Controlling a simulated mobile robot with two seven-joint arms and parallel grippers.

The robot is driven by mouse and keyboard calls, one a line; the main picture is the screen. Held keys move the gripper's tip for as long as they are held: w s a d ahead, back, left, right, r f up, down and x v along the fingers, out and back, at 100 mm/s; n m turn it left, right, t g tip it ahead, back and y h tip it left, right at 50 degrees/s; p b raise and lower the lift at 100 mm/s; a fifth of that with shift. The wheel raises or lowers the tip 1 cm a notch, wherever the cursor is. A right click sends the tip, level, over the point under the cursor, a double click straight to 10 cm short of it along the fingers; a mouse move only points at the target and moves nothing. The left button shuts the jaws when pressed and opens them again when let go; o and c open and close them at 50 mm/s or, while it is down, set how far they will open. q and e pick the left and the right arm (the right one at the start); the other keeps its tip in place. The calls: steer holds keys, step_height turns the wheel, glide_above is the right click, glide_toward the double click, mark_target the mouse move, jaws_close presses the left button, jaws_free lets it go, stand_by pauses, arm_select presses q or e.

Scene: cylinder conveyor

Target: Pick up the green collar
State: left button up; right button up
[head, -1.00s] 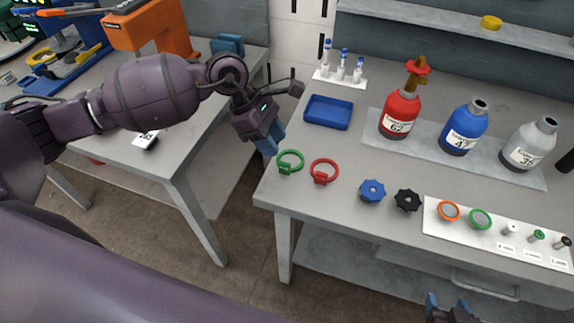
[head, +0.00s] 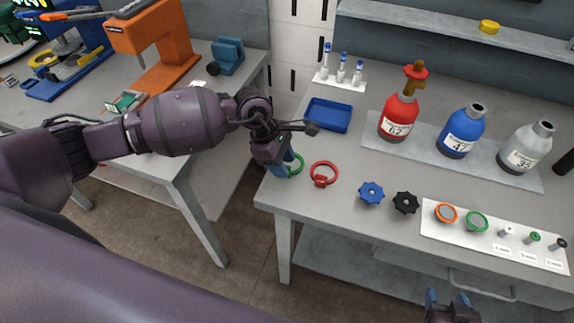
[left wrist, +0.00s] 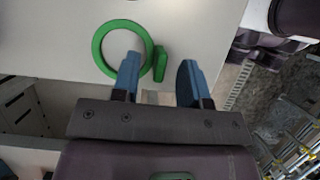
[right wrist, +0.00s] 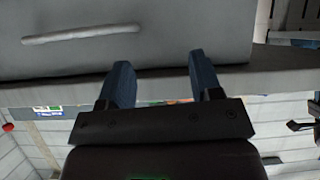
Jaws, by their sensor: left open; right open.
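The green collar (head: 297,166) is a ring with a small block on one side. It lies at the table's front left corner, partly hidden by my left gripper in the head view. My left gripper (head: 284,169) is open over it. In the left wrist view the open left fingers (left wrist: 158,75) appear on either side of the collar's block, with one finger over the ring (left wrist: 97,48); I cannot tell whether they touch. My right gripper (head: 446,297) is open and empty, low in front of the table; its fingers (right wrist: 164,82) show in the right wrist view.
A red collar (head: 324,174) lies just right of the green one. A blue knob (head: 371,193) and a black knob (head: 406,202) are further right. A blue tray (head: 329,115) sits behind. Bottles, including a red one (head: 398,119), stand at the back.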

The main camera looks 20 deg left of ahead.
arm_select(q)
steer(key=shift+x, duration=0.85)
jaws_close()
